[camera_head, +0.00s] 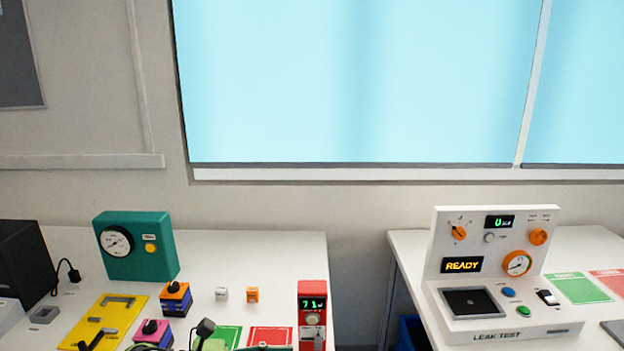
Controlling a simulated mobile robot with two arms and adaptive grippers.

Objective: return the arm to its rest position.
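Neither of my arms nor grippers shows in the head view. The white leak test station (500,300) stands on the right table. Its panel carries an orange rotary knob (459,233) at the upper left and another orange knob (537,236) at the upper right. A display (462,265) reads "READY" in yellow. A small green display (499,222) sits at the top. Below are an orange-rimmed gauge (517,263), a blue button (508,292), a black-and-white rocker switch (548,298) and a dark square recess (472,303).
The left table holds a teal gauge box (137,247), a yellow plate (104,322), small blocks and a red meter (312,315). Green (578,288) and red (609,281) mats lie right of the station. A gap separates the tables, with a blue bin (412,333) low in it.

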